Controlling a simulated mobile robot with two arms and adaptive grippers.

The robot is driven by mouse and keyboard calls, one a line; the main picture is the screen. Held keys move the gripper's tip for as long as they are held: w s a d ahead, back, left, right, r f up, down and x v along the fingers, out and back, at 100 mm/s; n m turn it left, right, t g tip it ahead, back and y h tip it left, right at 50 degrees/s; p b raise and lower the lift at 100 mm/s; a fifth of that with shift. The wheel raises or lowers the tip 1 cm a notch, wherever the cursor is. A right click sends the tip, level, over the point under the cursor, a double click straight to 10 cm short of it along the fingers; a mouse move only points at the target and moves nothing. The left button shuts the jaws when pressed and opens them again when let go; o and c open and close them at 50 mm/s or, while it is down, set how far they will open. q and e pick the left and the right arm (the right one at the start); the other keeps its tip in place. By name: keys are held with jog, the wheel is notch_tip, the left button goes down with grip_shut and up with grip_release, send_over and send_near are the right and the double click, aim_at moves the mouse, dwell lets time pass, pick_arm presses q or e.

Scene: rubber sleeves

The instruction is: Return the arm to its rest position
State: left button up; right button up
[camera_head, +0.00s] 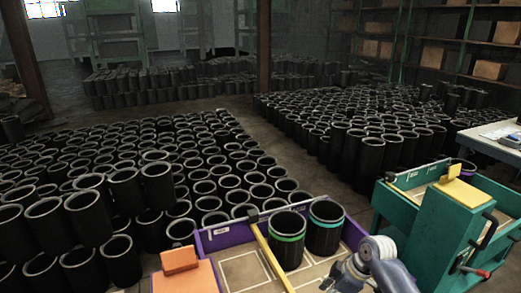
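Part of one of my arms (385,262), grey-blue with white rings, shows at the bottom centre-right, and I take it for my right arm. The dark shape of its gripper (340,276) is small and partly cut by the bottom edge, over the purple-walled tray (222,236). I cannot tell if its fingers are open. A black sleeve with a green band (287,240) and a black sleeve with a teal band (325,228) stand upright side by side in the tray, behind and left of the gripper. My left gripper is not in view.
A yellow bar (268,250) crosses the tray. An orange block (180,260) sits left of it. A teal cart (447,232) with a yellow piece stands close right of my arm. Many black sleeves (150,155) crowd the floor, with a bare aisle (300,165) between groups.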

jog(key=s+a+f+m+h, duration=0.1)
jog(key=s+a+f+m, duration=0.15)
jog(key=s, duration=0.55)
jog(key=s+a+f+m+h, duration=0.1)
jog(key=s+a+f+m, duration=0.15)
jog(key=s, duration=0.55)
jog(key=s+d+r+m+t+h, duration=0.1)
jog(key=s+r+m, duration=0.15)
jog(key=s, duration=0.45)
jog(key=s+d+r+m+t+h, duration=0.1)
jog(key=s+d+r+m, duration=0.15)
jog(key=s, duration=0.35)
notch_tip(320, 180, down, 27)
jog(key=s+g, duration=0.2)
jog(key=s+d+f+g, duration=0.1)
jog(key=s+d+f, duration=0.1)
jog(key=s+f, duration=1.3)
jog(key=shift+s+d+f, duration=0.2)
jog(key=shift+s+f, duration=0.1)
jog(key=shift+s, duration=0.55)
jog(key=shift+c, duration=0.6)
